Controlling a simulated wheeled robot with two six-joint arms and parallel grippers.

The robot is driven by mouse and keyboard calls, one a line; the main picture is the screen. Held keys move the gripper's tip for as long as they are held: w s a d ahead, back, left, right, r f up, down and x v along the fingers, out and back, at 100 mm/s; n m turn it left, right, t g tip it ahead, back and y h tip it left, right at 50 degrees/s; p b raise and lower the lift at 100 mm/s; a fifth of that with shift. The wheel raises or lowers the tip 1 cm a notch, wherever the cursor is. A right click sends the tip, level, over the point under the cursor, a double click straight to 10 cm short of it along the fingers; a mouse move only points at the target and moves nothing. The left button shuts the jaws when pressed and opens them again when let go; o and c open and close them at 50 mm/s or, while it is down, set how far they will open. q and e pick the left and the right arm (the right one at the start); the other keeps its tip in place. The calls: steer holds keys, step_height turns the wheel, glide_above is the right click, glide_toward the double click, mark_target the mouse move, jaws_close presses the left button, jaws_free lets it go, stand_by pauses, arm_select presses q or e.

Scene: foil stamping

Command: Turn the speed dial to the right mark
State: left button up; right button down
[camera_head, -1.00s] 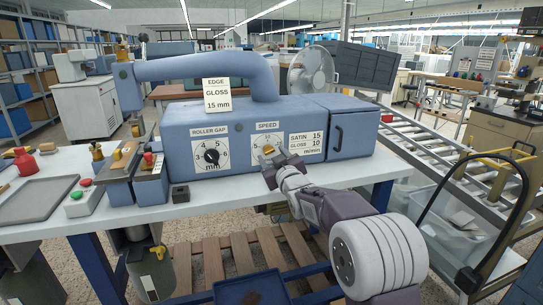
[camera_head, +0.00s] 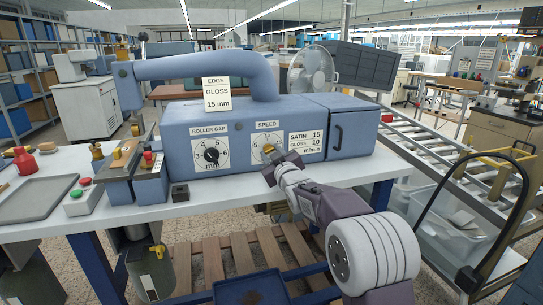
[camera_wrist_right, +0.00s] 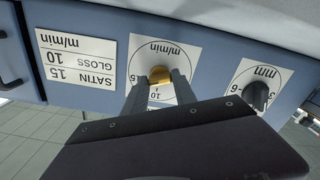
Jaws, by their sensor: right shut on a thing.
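In the head view the right gripper (camera_head: 274,158) partly covers the dial's scale. The knob's exact pointing direction cannot be told. My left gripper is not in view.
A card on the machine (camera_head: 216,94) reads EDGE GLOSS 15 mm. A label (camera_head: 305,143) reads SATIN 15, GLOSS 10 m/min. The black roller gap dial (camera_head: 211,156) is left of the speed dial. A grey tray (camera_head: 38,196) and red and green buttons (camera_head: 81,188) lie at left.

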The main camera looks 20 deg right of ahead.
steer(key=n+b, duration=0.3)
steer(key=n, duration=0.1)
steer(key=shift+f, duration=0.25)
steer(key=n+b, duration=0.2)
steer(key=n, duration=0.1)
steer(key=shift+n, duration=0.4)
steer(key=n+b, duration=0.2)
steer(key=n, duration=0.1)
steer(key=shift+r, duration=0.1)
steer(key=shift+n+b, duration=0.55)
steer(key=shift+n, duration=0.35)
steer(key=shift+r+n, duration=0.1)
steer(key=shift+n, duration=0.2)
steer(key=c, duration=1)
jaws_free()
